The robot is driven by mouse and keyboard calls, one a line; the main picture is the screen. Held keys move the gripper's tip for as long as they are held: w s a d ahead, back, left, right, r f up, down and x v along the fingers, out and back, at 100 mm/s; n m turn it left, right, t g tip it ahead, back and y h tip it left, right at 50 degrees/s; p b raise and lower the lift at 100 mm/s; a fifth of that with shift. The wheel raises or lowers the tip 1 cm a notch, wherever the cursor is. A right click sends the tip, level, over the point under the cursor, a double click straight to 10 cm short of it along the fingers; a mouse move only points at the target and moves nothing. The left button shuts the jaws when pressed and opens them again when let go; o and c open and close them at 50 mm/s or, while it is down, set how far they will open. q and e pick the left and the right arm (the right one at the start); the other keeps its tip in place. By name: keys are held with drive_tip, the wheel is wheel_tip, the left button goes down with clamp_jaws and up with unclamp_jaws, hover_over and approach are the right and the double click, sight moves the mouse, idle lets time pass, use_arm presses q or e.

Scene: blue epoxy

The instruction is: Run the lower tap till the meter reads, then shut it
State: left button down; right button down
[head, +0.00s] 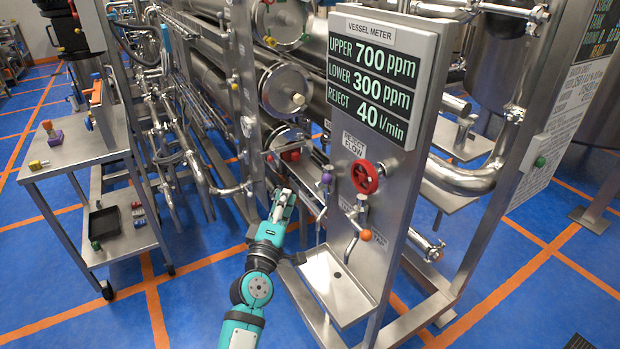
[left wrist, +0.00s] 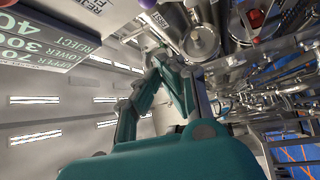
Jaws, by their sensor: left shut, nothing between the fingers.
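The grey panel headed VESSEL METER (head: 372,70) shows UPPER 700 ppm, LOWER 300 ppm and REJECT 40 l/min in the head view. Below it are a purple-knobbed tap (head: 326,179) and, lower and further right, an orange-knobbed tap (head: 365,235). Their spouts point down above a steel drip tray (head: 336,287). Labels on the taps are too small to read. My left gripper (head: 285,197) is shut and empty, left of the purple knob and apart from both taps. My right gripper is not in view. The meter board (left wrist: 43,35) shows inverted in the left wrist view.
A red handwheel (head: 366,177) under a REJECT FLOW label sits on the panel between the taps and meter. Steel pipes and vessels (head: 286,90) stand behind my left gripper. A steel cart (head: 75,146) with small items stands at left. Blue floor is clear at front left.

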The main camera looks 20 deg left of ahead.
sight(323, 183)
use_arm(q)
drive_tip(key=w+d+r+p, duration=0.1)
drive_tip(key=w+d+p, duration=0.1)
drive_tip(key=w, duration=0.7)
drive_tip(key=shift+d, duration=0.25)
drive_tip(key=shift+w, duration=0.1)
idle(0.3)
